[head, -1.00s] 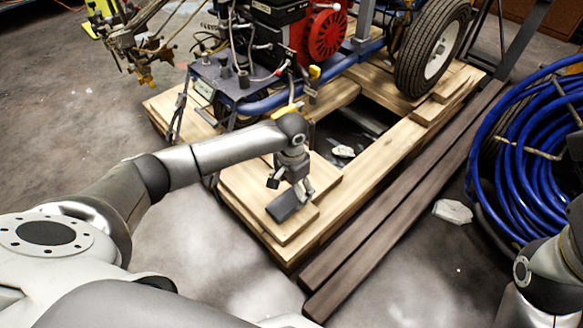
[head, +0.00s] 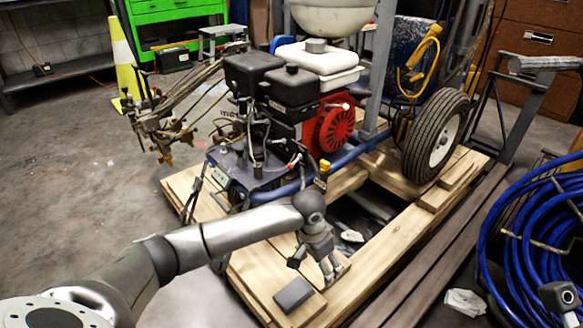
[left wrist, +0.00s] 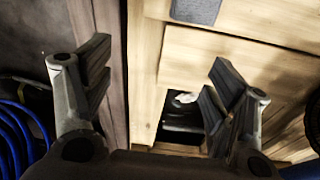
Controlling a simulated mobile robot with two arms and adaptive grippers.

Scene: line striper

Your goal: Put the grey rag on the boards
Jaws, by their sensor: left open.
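In the left wrist view the rag (left wrist: 195,10) shows at the top edge on pale wood, beyond the open fingers (left wrist: 155,85).
A line striper with a red-and-black engine (head: 290,100) and black wheel (head: 437,135) stands on the pallet. A blue hose coil (head: 530,240) is at the right. Dark beams (head: 425,270) run beside the pallet. A whitish lump (head: 465,302) lies on the floor.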

